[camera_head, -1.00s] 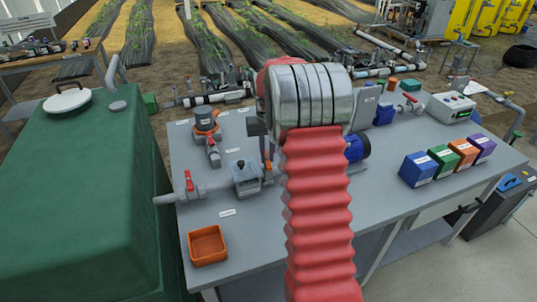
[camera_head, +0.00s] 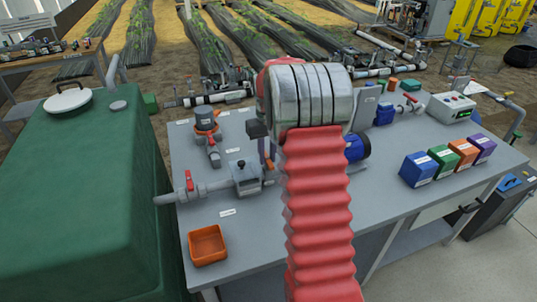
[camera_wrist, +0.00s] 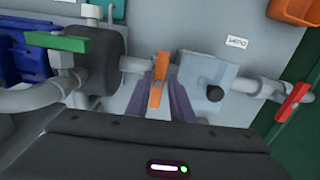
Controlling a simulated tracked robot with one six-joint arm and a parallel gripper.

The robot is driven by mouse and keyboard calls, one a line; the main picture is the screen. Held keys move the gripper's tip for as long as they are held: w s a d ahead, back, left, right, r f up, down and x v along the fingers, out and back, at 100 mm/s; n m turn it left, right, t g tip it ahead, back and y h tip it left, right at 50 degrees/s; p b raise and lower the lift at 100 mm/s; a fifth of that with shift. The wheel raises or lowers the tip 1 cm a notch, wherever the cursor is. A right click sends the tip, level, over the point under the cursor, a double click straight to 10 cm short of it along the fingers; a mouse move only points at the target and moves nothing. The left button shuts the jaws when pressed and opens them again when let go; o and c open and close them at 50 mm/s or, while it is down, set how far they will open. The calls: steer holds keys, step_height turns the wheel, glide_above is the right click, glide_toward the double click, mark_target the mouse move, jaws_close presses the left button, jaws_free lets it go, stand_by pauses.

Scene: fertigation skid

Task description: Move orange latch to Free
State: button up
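The orange latch (camera_wrist: 158,80) is a flat handle on a grey pipe in the wrist view, between the dark valve body and the grey box with a black knob. It lies nearly upright in the picture. My gripper (camera_wrist: 166,88) is open, with its purple-grey fingers on either side of the latch. A gap shows on the right side; I cannot tell whether the left finger touches it. In the head view my red arm hides most of this spot, and only a sliver of orange (camera_head: 270,165) shows beside it. I see no readable "Free" marking.
A green handle (camera_wrist: 57,42) is left of the latch and a red handle (camera_wrist: 293,103) is right of it. The grey box (camera_wrist: 215,85) with its knob is close by. An orange tray (camera_head: 208,245) sits at the bench's front left. Coloured boxes (camera_head: 419,169) stand at right.

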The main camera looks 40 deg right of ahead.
mark_target(267, 158)
steer(key=shift+o, duration=1.1)
steer(key=shift+d, duration=0.1)
steer(key=shift+r, duration=0.1)
steer(key=shift+w+r, duration=0.1)
steer(key=shift+r, duration=0.05)
step_height(267, 158, up, 13)
steer(key=shift+r, duration=0.1)
